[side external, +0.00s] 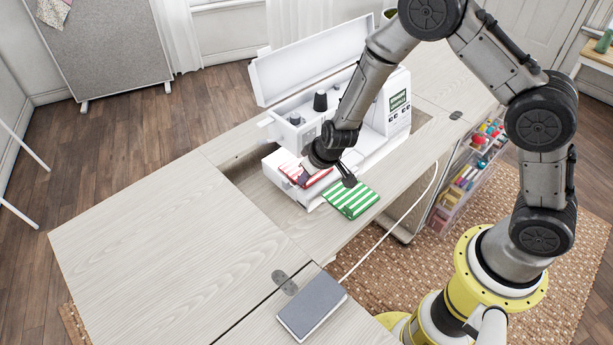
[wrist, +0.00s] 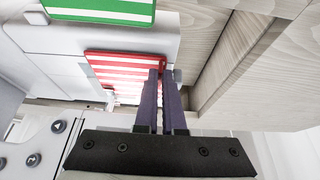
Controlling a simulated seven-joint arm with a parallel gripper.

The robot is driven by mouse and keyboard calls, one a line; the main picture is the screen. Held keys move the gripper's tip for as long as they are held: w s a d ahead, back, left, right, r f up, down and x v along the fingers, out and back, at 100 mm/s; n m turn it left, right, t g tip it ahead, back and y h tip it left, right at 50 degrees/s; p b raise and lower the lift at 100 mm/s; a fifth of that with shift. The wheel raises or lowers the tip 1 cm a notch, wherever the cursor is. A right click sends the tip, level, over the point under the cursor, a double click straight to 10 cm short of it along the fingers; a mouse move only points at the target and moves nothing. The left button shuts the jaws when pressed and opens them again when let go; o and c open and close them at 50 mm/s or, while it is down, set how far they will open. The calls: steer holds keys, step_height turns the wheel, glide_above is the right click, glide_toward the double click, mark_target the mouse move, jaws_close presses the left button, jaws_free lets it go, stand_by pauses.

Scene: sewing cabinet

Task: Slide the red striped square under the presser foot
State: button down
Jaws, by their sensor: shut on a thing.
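The red striped square (side external: 289,168) lies on the white bed of the sewing machine (side external: 395,112), at its left end in the side view. In the wrist view the red square (wrist: 115,66) spreads to the left of my fingers. My gripper (wrist: 164,75) is shut on its right edge, with the two dark fingers close together; in the side view my gripper (side external: 303,176) partly covers the square. The presser foot is too small and hidden to make out clearly, so I cannot tell whether the square is under it.
A green striped square (side external: 351,200) lies at the front of the machine; it also shows at the top of the wrist view (wrist: 100,9). The wooden cabinet top (side external: 175,215) is clear at left. A grey pedal or box (side external: 312,303) with a white cable lies in front.

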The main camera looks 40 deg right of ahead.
steer(key=c, duration=0.9)
jaws_free()
steer(key=shift+c, duration=0.2)
steer(key=v, duration=0.7)
steer(key=shift+r, duration=0.2)
steer(key=shift+s, duration=0.1)
